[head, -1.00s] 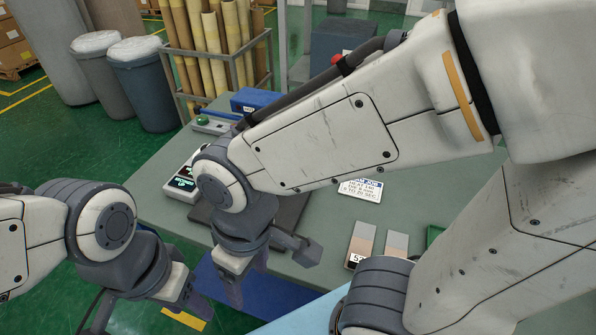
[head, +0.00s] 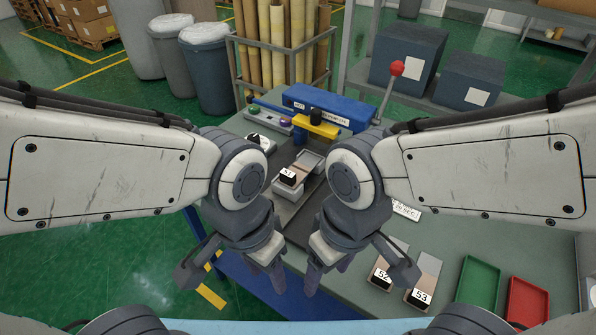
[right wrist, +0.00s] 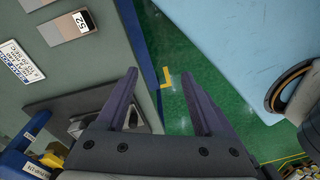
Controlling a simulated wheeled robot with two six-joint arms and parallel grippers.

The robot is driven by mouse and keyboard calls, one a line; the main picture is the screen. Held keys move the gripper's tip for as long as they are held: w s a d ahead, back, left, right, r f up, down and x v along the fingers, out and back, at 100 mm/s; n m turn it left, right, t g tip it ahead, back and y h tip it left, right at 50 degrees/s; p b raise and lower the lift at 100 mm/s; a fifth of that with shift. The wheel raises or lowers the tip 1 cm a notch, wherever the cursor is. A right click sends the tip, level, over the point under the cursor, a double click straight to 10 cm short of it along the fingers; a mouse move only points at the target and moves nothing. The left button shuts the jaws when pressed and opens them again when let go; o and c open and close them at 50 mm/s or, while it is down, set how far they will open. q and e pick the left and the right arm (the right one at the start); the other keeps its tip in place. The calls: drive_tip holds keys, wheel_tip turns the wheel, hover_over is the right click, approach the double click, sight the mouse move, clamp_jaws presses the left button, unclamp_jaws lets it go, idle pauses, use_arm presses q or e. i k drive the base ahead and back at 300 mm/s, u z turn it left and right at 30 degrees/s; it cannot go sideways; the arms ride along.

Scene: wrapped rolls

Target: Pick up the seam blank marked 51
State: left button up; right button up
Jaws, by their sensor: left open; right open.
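The seam blank marked 51 (head: 289,178) sits tilted on a pale grey block fixture at the middle of the bench in the head view, its black-and-white label facing me. My left gripper (head: 232,278) is open and empty, in front and left of it. My right gripper (head: 357,280) is open and empty, in front and right of it. In the right wrist view, my right fingers (right wrist: 158,78) are spread, with green floor between them. Neither gripper touches the blank.
Blanks marked 52 (head: 383,275) and 53 (head: 423,292) lie on the bench at the right. A green tray (head: 478,284) and red tray (head: 527,303) are further right. Behind the fixture stands a blue machine (head: 318,104) with a yellow arm and a red-knobbed lever (head: 397,69).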

sight(292, 178)
drive_tip(key=k, duration=1.3)
drive_tip(key=u, duration=0.75)
drive_tip(key=i, duration=0.65)
drive_tip(key=u, duration=0.9)
drive_tip(key=i, duration=1.25)
drive_tip(key=z, duration=1.1)
drive_tip(key=i, duration=0.55)
drive_tip(key=z, duration=0.6)
